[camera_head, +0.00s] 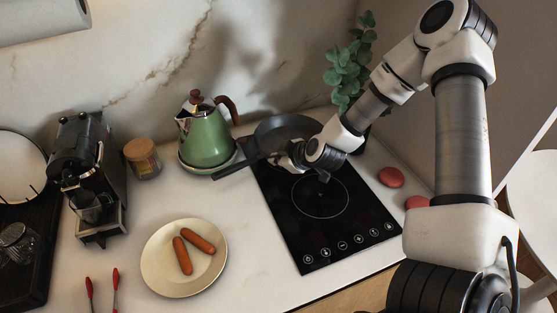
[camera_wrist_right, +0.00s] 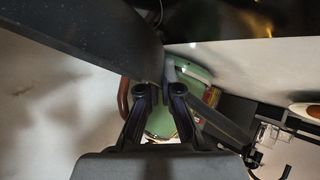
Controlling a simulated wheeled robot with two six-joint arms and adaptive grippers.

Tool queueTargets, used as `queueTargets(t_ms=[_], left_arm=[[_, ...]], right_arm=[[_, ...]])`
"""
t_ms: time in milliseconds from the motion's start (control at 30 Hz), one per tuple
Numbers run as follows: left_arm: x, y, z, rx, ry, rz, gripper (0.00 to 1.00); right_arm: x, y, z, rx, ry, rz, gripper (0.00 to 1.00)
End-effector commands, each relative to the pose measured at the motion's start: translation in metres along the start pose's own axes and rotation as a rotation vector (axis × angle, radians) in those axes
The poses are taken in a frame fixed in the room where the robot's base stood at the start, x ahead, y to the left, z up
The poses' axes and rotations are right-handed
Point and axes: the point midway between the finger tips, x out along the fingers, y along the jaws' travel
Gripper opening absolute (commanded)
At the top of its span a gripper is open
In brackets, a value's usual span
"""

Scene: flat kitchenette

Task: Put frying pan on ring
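The dark frying pan (camera_head: 287,128) is at the back of the black cooktop, its handle (camera_head: 232,170) pointing to the lower left. A ring (camera_head: 320,196) on the cooktop shows bare in front of the pan. My right gripper (camera_head: 277,160) is at the near side of the pan, where the handle joins. In the right wrist view the pan (camera_wrist_right: 85,45) fills the upper left. The fingers (camera_wrist_right: 163,85) are close together with the handle (camera_wrist_right: 222,122) at their tips and look shut on it; the exact contact is partly hidden. My left gripper is not in view.
A green kettle (camera_head: 206,138) stands close left of the pan, above the handle. A plate (camera_head: 157,262) with two sausages is at the front left. A jar (camera_head: 143,158) and coffee machine (camera_head: 90,170) stand further left. A plant (camera_head: 350,70) is behind; red round items (camera_head: 391,177) lie right.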

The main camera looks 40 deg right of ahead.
Motion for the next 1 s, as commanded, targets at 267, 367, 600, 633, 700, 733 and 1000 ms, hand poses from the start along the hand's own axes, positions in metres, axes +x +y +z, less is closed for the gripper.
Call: queueTargets(t_ms=[267, 367, 600, 633, 700, 733, 1000], left_arm=[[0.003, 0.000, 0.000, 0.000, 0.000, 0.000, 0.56], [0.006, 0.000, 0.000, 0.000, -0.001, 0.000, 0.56], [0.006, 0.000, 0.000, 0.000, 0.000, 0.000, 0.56], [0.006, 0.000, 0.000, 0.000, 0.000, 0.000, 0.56], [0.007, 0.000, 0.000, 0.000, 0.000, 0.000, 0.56], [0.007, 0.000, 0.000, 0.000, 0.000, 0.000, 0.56], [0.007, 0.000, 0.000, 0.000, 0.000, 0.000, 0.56]], right_arm=[[0.022, 0.016, 0.011, -0.005, -0.002, -0.001, 0.00], [0.033, 0.009, 0.023, -0.005, -0.003, -0.001, 0.00], [0.036, 0.007, 0.025, -0.002, 0.002, 0.001, 0.00], [0.036, 0.007, 0.025, -0.002, 0.002, 0.001, 0.00], [0.037, 0.006, 0.026, -0.002, 0.002, 0.001, 0.00], [0.038, 0.006, 0.027, -0.002, 0.002, 0.001, 0.00], [0.038, 0.005, 0.027, -0.001, 0.000, -0.001, 0.31]])
